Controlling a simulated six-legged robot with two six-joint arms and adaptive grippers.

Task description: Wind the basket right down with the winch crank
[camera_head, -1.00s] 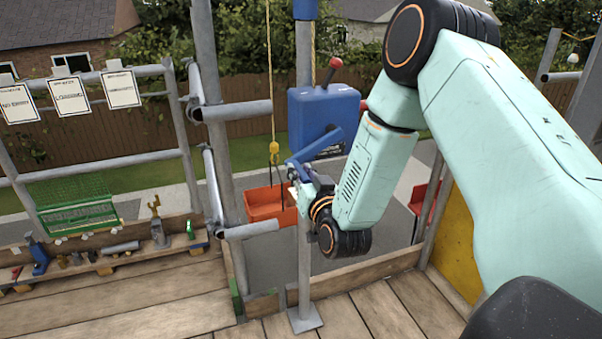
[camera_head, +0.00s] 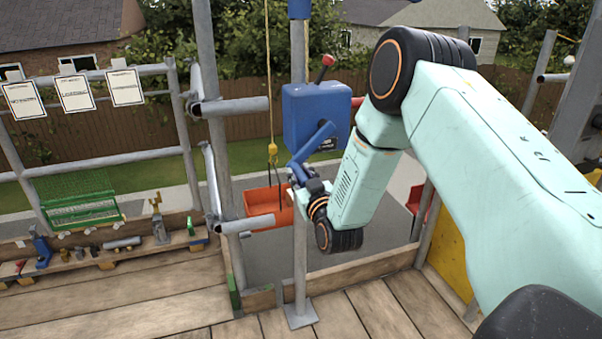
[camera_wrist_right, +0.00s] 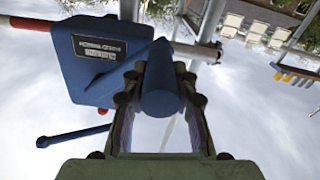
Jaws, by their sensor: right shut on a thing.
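The winch is a blue box (camera_head: 316,112) on a grey post in the head view, with a blue crank arm (camera_head: 313,144) slanting down and left from it. My right gripper (camera_head: 296,178) is at the crank's lower end. In the right wrist view its fingers (camera_wrist_right: 160,105) are shut around the blue crank handle (camera_wrist_right: 160,88), with the winch box (camera_wrist_right: 105,65) behind to the left. The orange basket (camera_head: 262,202) hangs beyond the deck edge, below a yellow hook (camera_head: 272,151) on a rope; the post and a pipe partly cover it. My left gripper is out of view.
A lever with a red knob (camera_head: 328,60) rises from the winch top. A green wire rack (camera_head: 82,202) and several tools on a wooden ledge (camera_head: 105,260) are at the left. Grey rails and a low wooden board (camera_head: 365,270) edge the deck; its planks are clear.

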